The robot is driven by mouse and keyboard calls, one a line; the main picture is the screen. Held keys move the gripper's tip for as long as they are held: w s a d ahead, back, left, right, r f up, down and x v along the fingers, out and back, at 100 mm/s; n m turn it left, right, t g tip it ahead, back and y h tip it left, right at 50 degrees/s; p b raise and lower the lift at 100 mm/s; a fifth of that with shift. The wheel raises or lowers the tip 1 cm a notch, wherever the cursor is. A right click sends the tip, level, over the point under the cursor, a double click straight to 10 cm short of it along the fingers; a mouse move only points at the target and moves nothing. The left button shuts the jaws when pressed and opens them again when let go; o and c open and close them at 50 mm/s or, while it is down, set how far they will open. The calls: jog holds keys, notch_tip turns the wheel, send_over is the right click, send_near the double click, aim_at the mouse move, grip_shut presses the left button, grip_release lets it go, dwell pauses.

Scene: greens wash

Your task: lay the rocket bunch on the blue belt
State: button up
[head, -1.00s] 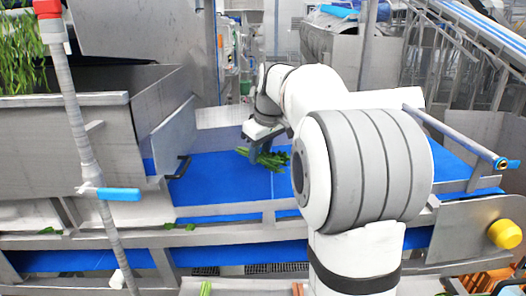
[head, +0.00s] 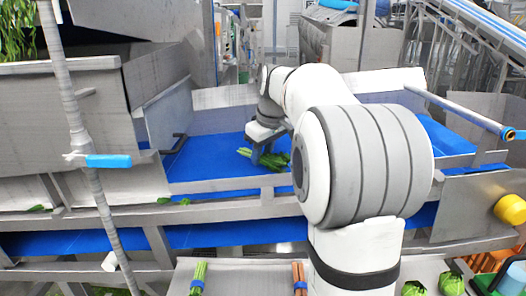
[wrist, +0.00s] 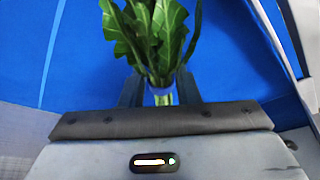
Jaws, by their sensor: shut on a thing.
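The rocket bunch (head: 275,159) is a bundle of long green leaves. In the wrist view its leaves (wrist: 148,38) point away from me and its tied stems sit between my fingers. My gripper (head: 257,150) is shut on it, over the blue belt (head: 205,160). The blue belt (wrist: 235,60) fills most of the wrist view behind the leaves. I cannot tell whether the bunch touches the belt. My arm hides part of the belt to the right.
Steel side walls and a front rail (head: 230,184) border the belt. A steel hopper (head: 60,115) with greens stands at the left, behind a pole with a blue handle (head: 108,161). Tied vegetables, including a green-stemmed bunch (head: 198,278), lie on the near ledge.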

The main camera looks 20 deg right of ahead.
jog(key=shift+f, duration=0.2)
jog(key=o, duration=1.1)
jog(key=shift+c, duration=0.2)
jog(key=shift+s+r, duration=0.1)
